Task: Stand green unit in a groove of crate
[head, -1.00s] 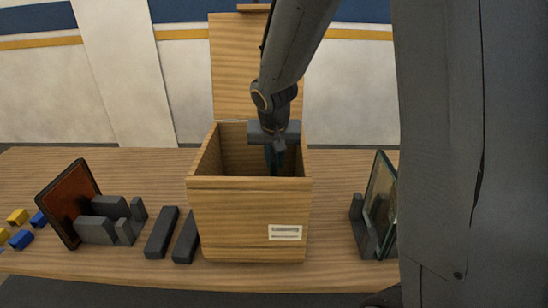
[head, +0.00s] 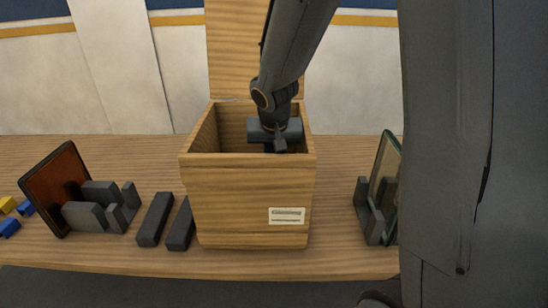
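The wooden crate (head: 248,200) stands open in the middle of the table, with its lid (head: 235,50) upright behind it. My gripper (head: 275,147) reaches down into the crate's opening from above. Its fingertips are hidden behind the crate's front wall, so I cannot see whether they are open or shut. No green unit shows inside the crate now; a teal-green piece was at the fingers in the earlier view. The crate's grooves are not visible.
A green-edged panel (head: 386,170) leans in a dark holder (head: 370,215) at the right. At the left, a brown dark-framed panel (head: 56,185) stands by grey blocks (head: 95,212). Two dark bars (head: 155,219) lie left of the crate. Blue and yellow blocks lie far left.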

